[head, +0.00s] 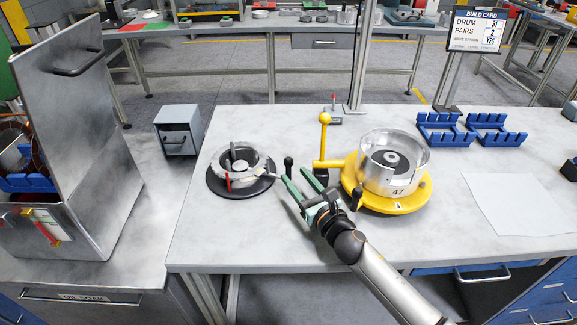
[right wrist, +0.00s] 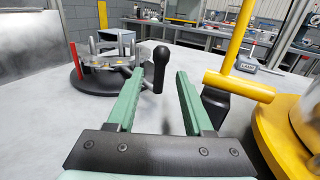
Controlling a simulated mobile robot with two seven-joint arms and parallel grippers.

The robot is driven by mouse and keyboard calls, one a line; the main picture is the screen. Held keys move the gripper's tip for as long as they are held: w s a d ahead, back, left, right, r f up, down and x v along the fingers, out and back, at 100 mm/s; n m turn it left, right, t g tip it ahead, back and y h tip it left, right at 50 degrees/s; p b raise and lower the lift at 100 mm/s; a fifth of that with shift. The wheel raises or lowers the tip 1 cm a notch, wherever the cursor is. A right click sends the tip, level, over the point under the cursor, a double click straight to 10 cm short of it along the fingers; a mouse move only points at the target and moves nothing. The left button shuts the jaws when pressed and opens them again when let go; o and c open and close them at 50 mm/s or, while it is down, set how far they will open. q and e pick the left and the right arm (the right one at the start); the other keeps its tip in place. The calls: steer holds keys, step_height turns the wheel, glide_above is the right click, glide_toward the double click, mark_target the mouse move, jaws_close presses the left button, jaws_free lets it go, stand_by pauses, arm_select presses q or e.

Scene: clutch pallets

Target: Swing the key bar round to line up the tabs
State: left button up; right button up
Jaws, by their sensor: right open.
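A round metal fixture (head: 240,165) with upright posts stands on a black disc base (head: 228,188), left of centre on the table. A light bar (head: 268,174) reaches out from it to the right and ends in an upright black knob (head: 288,162). This looks like the key bar. In the right wrist view the knob (right wrist: 160,65) stands ahead, in line with the gap between my fingers. My right gripper (head: 296,176) has green fingers, spread and empty, close to the knob; whether they straddle it is unclear. The tabs cannot be made out. My left gripper is not in view.
Blue racks (head: 440,130) and a white sheet (head: 515,195) lie further right. The front table area is clear.

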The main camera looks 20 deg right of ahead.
mark_target(290, 169)
steer(key=shift+w+a, duration=0.25)
steer(key=shift+w, duration=0.95)
steer(key=shift+w+a, duration=0.2)
steer(key=shift+w, duration=0.95)
steer(key=shift+c, duration=0.4)
jaws_close()
